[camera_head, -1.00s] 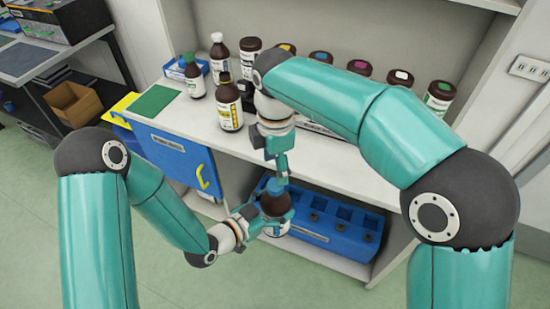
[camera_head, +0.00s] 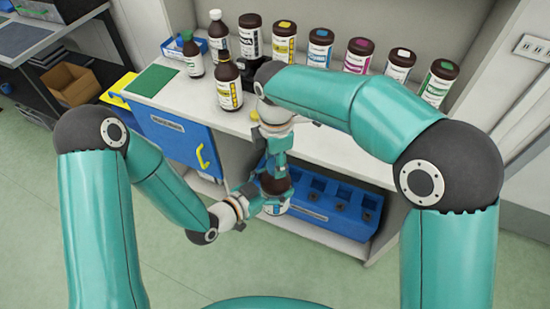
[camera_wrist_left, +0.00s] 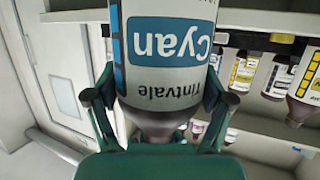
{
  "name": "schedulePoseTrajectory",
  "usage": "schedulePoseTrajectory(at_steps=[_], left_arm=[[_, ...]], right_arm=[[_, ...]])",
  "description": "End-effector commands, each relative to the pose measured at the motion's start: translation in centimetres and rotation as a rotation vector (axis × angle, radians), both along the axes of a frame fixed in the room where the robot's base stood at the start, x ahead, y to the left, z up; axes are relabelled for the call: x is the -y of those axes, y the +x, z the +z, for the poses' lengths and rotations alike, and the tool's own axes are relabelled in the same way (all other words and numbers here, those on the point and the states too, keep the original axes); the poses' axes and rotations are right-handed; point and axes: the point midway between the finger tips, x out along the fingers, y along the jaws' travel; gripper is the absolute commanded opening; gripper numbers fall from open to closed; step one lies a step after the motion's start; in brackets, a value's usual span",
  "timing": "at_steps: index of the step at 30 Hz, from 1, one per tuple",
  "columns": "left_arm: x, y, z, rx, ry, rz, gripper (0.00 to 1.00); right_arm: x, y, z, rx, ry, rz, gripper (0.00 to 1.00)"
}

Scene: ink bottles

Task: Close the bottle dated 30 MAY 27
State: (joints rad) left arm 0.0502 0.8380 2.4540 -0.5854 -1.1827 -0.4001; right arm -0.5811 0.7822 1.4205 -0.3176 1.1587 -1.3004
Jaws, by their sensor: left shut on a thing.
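A brown bottle (camera_head: 275,185) is held in front of the shelf unit. In the left wrist view the bottle (camera_wrist_left: 170,85) appears upside down, with a label reading Cyan and Tintvale. No date can be read on it. My left gripper (camera_head: 262,196) is shut around its body; its fingers (camera_wrist_left: 158,102) show on both sides in the left wrist view. My right gripper (camera_head: 277,165) is directly above the bottle, at its top. It hides the neck and any cap, and its fingers are too small and covered to tell open from shut.
Several brown bottles with coloured labels stand on the white counter (camera_head: 330,150). A yellow-labelled bottle (camera_head: 229,90) stands nearer, with a small yellow piece (camera_head: 254,115) near my right wrist. A blue rack (camera_head: 325,207) with square holes is on the shelf below. A blue door (camera_head: 178,142) is left.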

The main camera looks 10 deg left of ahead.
Motion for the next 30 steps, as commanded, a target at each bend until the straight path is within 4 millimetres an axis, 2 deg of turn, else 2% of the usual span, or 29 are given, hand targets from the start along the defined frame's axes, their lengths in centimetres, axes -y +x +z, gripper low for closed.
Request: schedulePoseTrajectory(at_steps=[1,6,10,13,17,30], left_arm=[[0.05,0.01,0.11,0.003,-0.001,-0.002,0.00],[0.05,-0.01,0.12,0.003,-0.001,-0.003,0.00],[0.07,-0.02,0.12,0.004,0.000,-0.003,0.00],[0.09,-0.04,0.12,0.004,0.000,-0.004,0.00],[0.09,-0.06,0.11,0.004,0.000,-0.004,0.00],[0.16,-0.12,0.10,0.003,0.000,-0.007,0.00]], right_arm=[[-0.02,0.06,0.05,0.003,0.001,0.000,0.29],[-0.02,0.08,0.07,0.003,0.001,0.000,0.02],[-0.02,0.09,0.07,0.004,0.002,-0.029,0.02],[-0.04,0.10,0.07,0.005,0.002,-0.134,0.02],[-0.06,0.10,0.06,0.005,0.002,-0.388,0.02],[-0.16,0.18,0.00,0.007,0.004,-1.400,0.02]])
